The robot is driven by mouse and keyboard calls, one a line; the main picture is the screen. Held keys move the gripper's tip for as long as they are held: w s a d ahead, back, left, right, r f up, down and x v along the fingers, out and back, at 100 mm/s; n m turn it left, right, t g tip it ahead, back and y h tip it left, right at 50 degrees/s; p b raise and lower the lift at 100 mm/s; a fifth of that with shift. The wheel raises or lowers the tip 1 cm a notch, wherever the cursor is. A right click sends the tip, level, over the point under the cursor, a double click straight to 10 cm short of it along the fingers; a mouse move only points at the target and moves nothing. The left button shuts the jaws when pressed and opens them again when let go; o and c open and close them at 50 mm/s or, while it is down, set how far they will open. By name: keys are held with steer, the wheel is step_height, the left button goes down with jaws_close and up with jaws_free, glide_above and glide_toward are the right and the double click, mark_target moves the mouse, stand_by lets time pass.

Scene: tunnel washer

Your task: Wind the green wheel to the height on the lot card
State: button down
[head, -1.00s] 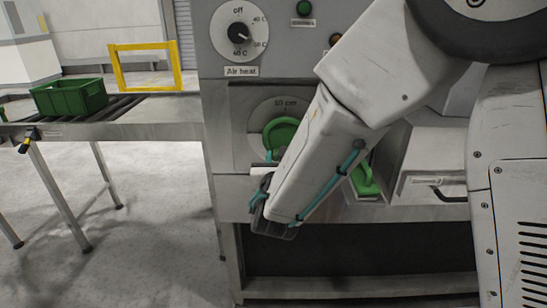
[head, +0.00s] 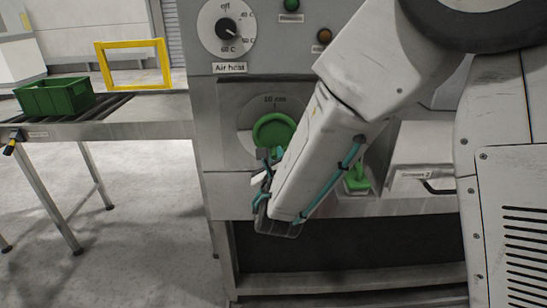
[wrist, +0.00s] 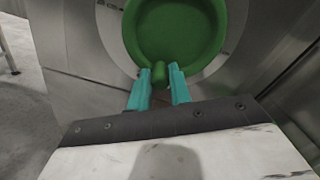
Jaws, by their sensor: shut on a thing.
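The green wheel (head: 273,130) is mounted on the machine front over a pale round scale. The scale carries a "10 cm" mark at its top. In the wrist view the wheel (wrist: 178,30) fills the top middle, with a small green knob (wrist: 160,72) at its lower rim. My gripper (wrist: 162,82) has its two teal fingers shut on this knob, one on each side. In the head view my gripper (head: 266,156) is at the wheel's lower edge, and my forearm hides the scale's lower right. I cannot make out a lot card.
An air heat dial (head: 226,29) is above the wheel. A green handle (head: 357,180) and a labelled drawer front (head: 420,181) are right of my forearm. A green crate (head: 55,97) stands on a roller conveyor at left, near a yellow frame (head: 133,63). The floor between is clear.

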steer(key=shift+d+f, duration=0.1)
steer(key=c, duration=1.3)
jaws_free()
steer(key=shift+s, duration=0.1)
steer(key=s, duration=0.7)
steer(key=shift+s, duration=0.35)
steer(key=shift+m, duration=0.3)
